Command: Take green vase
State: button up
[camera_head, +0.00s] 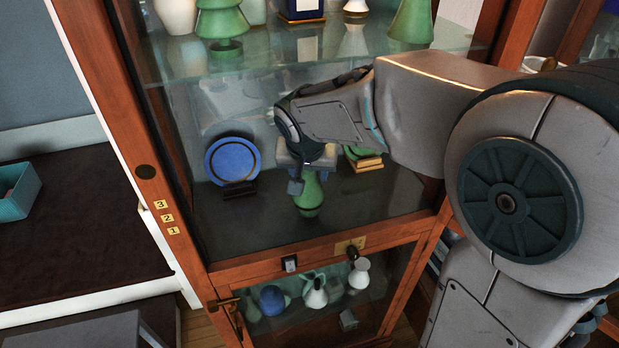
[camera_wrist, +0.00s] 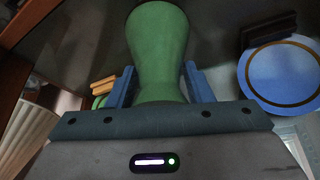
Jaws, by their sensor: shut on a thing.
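The green vase (camera_head: 310,194) is in the middle compartment of the wooden cabinet, upright over the dark shelf. My gripper (camera_head: 306,170) reaches in from above and is shut on its upper part. In the wrist view the green vase (camera_wrist: 158,50) stands between the two blue fingers of my gripper (camera_wrist: 160,85). I cannot tell whether its base touches the shelf. Part of the vase's top is hidden by the gripper.
A blue plate (camera_head: 233,160) on a dark stand is left of the vase. A green item on a yellowish stand (camera_head: 367,163) is behind and right. A glass shelf (camera_head: 330,52) with several vases lies above. The cabinet's left post (camera_head: 118,120) borders the opening.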

jog(key=shift+b+v, duration=0.3)
jog(key=shift+v, duration=0.85)
jog(key=s+a+b, duration=0.2)
jog(key=s+b, duration=0.1)
jog(key=s, duration=1.4)
jog(key=shift+o, duration=0.3)
